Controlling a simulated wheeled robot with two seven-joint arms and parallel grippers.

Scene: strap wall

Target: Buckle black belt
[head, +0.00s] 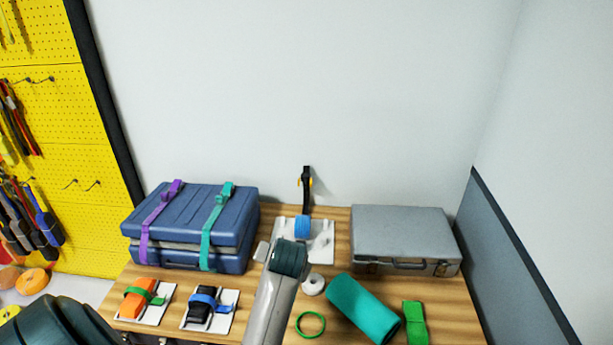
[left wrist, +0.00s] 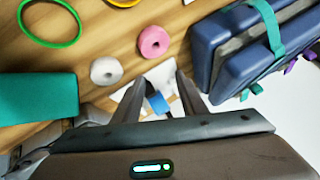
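In the left wrist view the blue block (left wrist: 157,103) and plate (left wrist: 123,98) show between and beyond the fingers of my left gripper (left wrist: 160,80). These fingers are apart with nothing seen gripped. The belt cannot be made out there. The head view hides my left gripper behind my arm. My right gripper is not in view.
A strapped blue case (head: 190,225) stands left and a grey case (head: 400,235) right. In front lie two small strapped plates, a white roll (head: 313,285), a green ring (head: 310,324), a teal roll (head: 362,308) and a green piece (head: 414,322). A pink roll (left wrist: 154,42) lies near the plate.

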